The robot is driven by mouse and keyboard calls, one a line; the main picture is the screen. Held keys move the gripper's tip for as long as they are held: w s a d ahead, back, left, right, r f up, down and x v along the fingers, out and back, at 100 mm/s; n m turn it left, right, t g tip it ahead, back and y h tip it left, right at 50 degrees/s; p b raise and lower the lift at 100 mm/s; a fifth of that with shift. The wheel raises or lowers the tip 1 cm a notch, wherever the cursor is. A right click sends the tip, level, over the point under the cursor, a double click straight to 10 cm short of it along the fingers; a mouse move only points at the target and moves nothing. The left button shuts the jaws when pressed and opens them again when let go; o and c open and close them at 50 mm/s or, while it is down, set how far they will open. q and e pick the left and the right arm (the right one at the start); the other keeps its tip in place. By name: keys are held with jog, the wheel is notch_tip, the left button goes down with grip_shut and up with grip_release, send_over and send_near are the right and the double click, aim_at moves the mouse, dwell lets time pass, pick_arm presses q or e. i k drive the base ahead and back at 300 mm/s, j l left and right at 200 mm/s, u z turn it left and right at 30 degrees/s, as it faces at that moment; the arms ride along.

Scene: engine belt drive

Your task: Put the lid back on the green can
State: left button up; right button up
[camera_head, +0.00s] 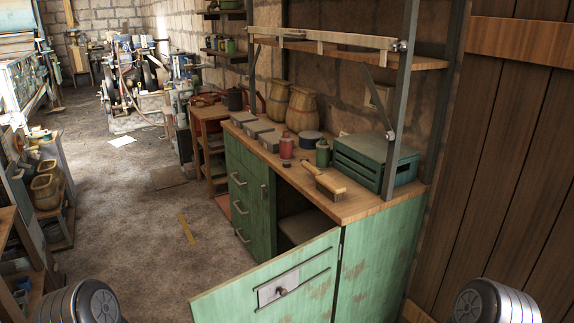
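The green can (322,154) stands upright on the wooden top of the green cabinet, left of a green slatted crate. It is small in the view, and I cannot tell whether its mouth is open. A small dark round piece (287,164), which may be the lid, lies on the cabinet top in front of a red can (286,148). Neither gripper is in view. Only rounded grey parts of my arms show at the bottom left and bottom right corners, well apart from the can.
A brush (330,188) lies near the front edge of the wooden cabinet top (362,205). The green crate (372,163) stands to the right. Grey boxes and jugs (301,108) stand behind and left. The cabinet door (270,284) hangs open toward me. A post and shelf rise at right.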

aim_at(323, 148)
jog(key=i+l, duration=0.1)
jog(key=l, duration=0.3)
jog(key=i+l, duration=0.1)
jog(key=l, duration=0.3)
jog(key=i+l, duration=0.1)
jog(key=l, duration=0.3)
jog(key=i+l, duration=0.1)
jog(key=l, duration=0.7)
jog(key=u, duration=1.95)
jog(key=i+l, duration=0.05)
jog(key=l, duration=0.05)
